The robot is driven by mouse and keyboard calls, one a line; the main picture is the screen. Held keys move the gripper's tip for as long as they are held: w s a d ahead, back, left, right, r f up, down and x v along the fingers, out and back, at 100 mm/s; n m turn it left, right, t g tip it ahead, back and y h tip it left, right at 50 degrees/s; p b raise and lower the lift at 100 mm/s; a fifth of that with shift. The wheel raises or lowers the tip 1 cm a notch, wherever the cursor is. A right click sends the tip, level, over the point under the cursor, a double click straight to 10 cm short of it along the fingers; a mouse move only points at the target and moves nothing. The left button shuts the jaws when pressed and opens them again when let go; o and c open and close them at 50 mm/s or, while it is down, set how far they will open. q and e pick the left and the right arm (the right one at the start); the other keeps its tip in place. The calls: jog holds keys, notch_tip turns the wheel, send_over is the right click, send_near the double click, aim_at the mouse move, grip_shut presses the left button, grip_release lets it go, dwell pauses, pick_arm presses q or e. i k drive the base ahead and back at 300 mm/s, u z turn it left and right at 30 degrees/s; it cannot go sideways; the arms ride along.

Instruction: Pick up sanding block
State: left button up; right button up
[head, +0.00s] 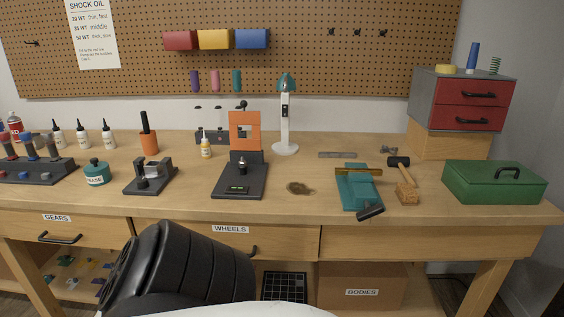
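A small brown block (406,193), which looks like the sanding block, rests on the workbench (300,205) right of centre, near the front edge. It sits just right of the teal vise (360,190) and below the black-headed mallet (400,166), close to the end of its handle. Its fine texture is too small to make out. Neither of my grippers shows in the head view.
A green toolbox (494,183) stands to the right. A black stand with an orange panel (245,131), a white lamp (285,128) and a dark stain (299,188) are left of the vise. Bare bench top lies between block and toolbox. Drawers (230,240) are below.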

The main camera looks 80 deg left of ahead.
aim_at(407, 193)
jog(key=u, duration=0.7)
jog(key=k, duration=0.95)
jog(key=u, duration=0.5)
jog(key=i, duration=1.35)
jog(key=u, duration=0.75)
